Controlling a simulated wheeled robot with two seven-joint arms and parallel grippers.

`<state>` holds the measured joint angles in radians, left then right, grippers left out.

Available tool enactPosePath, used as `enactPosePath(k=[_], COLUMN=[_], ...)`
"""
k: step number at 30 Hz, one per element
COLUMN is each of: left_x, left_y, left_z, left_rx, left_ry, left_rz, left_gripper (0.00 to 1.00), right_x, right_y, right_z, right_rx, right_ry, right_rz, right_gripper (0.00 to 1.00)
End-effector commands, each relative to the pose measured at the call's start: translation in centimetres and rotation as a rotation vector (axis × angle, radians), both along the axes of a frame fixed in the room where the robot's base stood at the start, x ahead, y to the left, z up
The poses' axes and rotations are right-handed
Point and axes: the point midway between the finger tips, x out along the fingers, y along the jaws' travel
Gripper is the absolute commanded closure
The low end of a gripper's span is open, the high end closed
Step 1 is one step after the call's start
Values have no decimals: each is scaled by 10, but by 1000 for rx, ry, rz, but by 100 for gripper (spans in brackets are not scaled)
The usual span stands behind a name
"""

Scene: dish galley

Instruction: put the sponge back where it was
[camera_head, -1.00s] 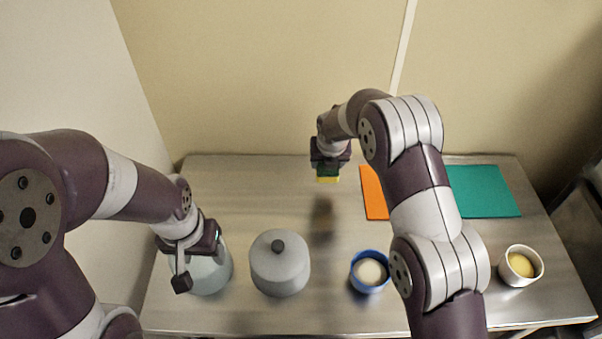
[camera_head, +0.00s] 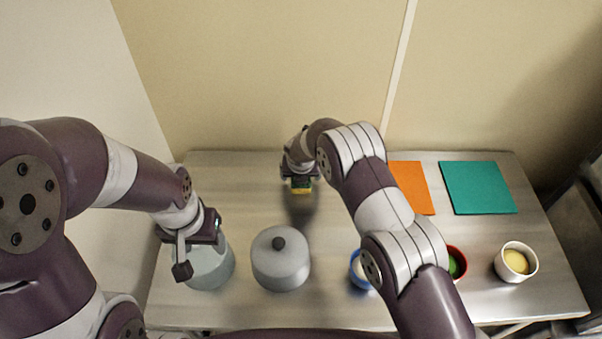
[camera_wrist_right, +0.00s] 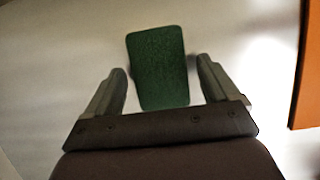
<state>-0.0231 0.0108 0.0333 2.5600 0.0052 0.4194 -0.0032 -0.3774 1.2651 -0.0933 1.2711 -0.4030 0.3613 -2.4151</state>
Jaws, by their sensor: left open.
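The sponge (camera_head: 301,186), green on top with a yellow lower layer, is in my right gripper (camera_head: 300,178), above the back middle of the table. In the right wrist view the sponge's green face (camera_wrist_right: 158,68) lies between the two fingers of the right gripper (camera_wrist_right: 163,78). A narrow gap seems to show at the right finger. A shadow lies on the table below it. My left gripper (camera_head: 199,254) is open and empty, over a pale grey-blue container (camera_head: 212,272) at the front left; whether it touches the container is unclear.
A grey lidded pot (camera_head: 280,262) stands front middle. An orange mat (camera_head: 410,186) and a teal mat (camera_head: 478,188) lie back right. My right arm partly hides a blue bowl (camera_head: 358,270) and a red bowl (camera_head: 461,265). A white bowl (camera_head: 515,262) stands right. The back left is clear.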

Motion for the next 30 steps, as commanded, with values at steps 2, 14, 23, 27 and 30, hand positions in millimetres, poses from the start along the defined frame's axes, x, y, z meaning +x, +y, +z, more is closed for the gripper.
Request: enactPosePath(k=[2, 14, 23, 27, 30], left_x=[0, 0, 0, 0, 0], left_y=[0, 0, 0, 0, 0], left_z=[0, -6, -14, -16, -16], left_rx=[0, 0, 0, 0, 0], left_ry=[0, 0, 0, 0, 0], left_rz=[0, 0, 0, 0, 0], left_gripper=[42, 42, 42, 42, 42], right_x=[0, -12, -37, -44, -45], right_y=[0, 1, 0, 0, 0], right_z=[0, 31, 92, 107, 111], right_rx=[0, 1, 1, 1, 1], right_ry=[0, -3, -3, -1, 0], right_rz=[0, 3, -1, 1, 1], right_gripper=[12, 12, 12, 12, 12])
